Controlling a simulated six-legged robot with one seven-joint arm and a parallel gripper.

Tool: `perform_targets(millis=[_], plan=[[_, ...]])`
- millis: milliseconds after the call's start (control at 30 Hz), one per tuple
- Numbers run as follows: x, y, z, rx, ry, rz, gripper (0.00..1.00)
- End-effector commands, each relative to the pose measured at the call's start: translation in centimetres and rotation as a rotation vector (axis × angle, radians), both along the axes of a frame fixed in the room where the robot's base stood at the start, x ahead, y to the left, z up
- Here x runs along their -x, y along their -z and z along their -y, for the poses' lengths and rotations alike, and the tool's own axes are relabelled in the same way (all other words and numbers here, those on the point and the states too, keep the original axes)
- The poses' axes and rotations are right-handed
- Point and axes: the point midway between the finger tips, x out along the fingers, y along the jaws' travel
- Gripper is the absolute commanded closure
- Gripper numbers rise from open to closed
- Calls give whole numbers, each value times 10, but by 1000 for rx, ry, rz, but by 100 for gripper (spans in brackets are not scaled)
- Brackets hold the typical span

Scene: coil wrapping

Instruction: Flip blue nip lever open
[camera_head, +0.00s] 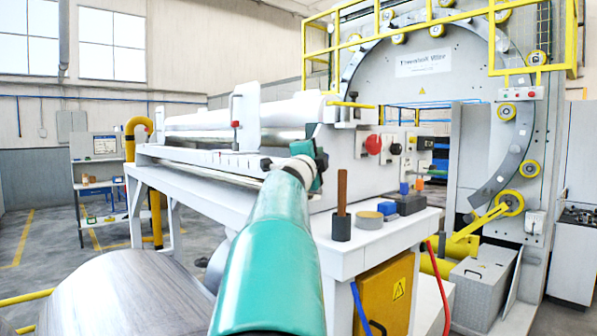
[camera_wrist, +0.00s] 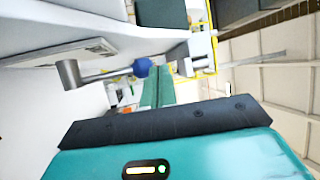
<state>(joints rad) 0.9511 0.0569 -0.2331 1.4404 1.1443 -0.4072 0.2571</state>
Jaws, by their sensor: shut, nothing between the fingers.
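The blue nip lever shows in the wrist view as a short grey metal arm with a round blue knob (camera_wrist: 143,67) at its right end. Its thicker grey pivot end (camera_wrist: 70,73) is by a pale machine panel at the left. I cannot make out the lever in the head view, where my arm covers part of the machine. My gripper (camera_head: 318,167) is at the far end of my teal arm, in front of the white machine's near end. It is shut and empty. Whether it touches the lever cannot be told.
A white bench (camera_head: 375,240) carries a dark cup with a brown stick (camera_head: 342,190), a tape roll (camera_head: 369,220) and a small blue block (camera_head: 404,188). A red knob (camera_head: 373,144) sticks out of the machine. A large ring (camera_head: 515,150) with yellow rollers stands at the right.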

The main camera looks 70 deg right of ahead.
Motion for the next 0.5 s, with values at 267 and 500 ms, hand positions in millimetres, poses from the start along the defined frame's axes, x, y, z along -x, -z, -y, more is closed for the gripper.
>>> perform_targets(millis=[267,500], plan=[[8,-2,20,-1,0,-2,100],[11,-2,30,-1,-2,-1,100]])
